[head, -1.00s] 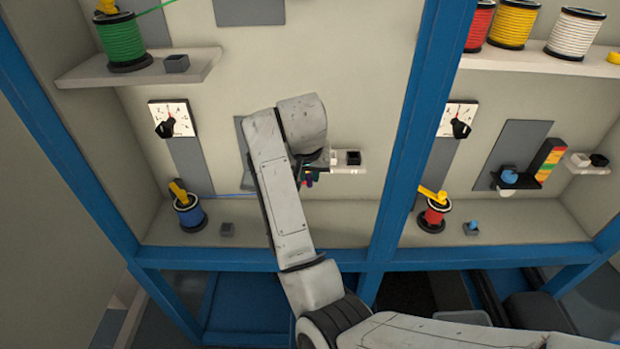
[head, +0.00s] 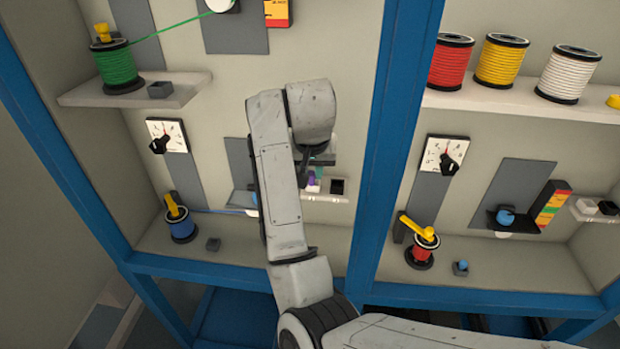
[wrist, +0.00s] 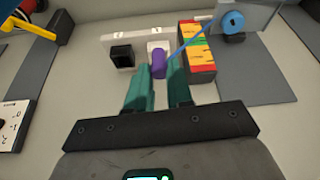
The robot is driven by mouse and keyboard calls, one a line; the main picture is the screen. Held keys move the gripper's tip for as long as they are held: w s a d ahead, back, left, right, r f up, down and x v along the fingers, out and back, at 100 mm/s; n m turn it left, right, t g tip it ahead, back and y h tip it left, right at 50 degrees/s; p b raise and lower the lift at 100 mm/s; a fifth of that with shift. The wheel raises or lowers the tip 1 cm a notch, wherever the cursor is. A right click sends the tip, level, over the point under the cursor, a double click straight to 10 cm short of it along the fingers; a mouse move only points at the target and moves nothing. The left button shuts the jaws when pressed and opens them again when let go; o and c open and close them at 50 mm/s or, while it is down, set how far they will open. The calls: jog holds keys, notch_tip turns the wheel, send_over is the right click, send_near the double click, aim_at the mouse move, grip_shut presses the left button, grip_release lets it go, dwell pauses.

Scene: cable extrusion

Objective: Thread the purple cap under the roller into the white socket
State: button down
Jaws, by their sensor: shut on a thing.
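The purple cap (wrist: 158,64) is held between the two teal fingers of my gripper (wrist: 160,68), which is shut on it. It sits right at the white socket (wrist: 155,44), overlapping it in the wrist view; I cannot tell how deep it is in. A blue cable (wrist: 190,40) runs from the cap up right to the blue roller (wrist: 232,22). I cannot tell whether the cable passes under the roller. In the head view the purple cap (head: 312,185) shows small below my wrist; my arm hides the roller there.
A black socket (wrist: 121,57) is left of the white one in the wrist view. A striped coloured block (wrist: 196,52) stands close beside my right finger. In the head view the blue spool (head: 181,225) stands on the lower shelf, and a blue post (head: 385,130) rises right of my arm.

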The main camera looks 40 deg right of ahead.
jog(key=w+d, duration=0.1)
jog(key=w+d+b, duration=0.1)
jog(key=d, duration=0.1)
jog(key=shift+w+f, duration=0.15)
jog(key=shift+w, duration=0.05)
jog(key=shift+w+d+f, duration=0.15)
jog(key=shift+d+f, duration=0.05)
jog(key=shift+f+b, duration=0.4)
jog(key=shift+f, duration=1.05)
jog(key=shift+f, duration=0.25)
jog(key=c, duration=0.9)
grip_release()
jog(key=v, duration=1)
jog(key=shift+w+a+p, duration=0.1)
jog(key=shift+p, duration=0.2)
jog(key=shift+s+a+r, duration=0.1)
jog(key=shift+s+r, duration=0.1)
jog(key=shift+r, duration=0.1)
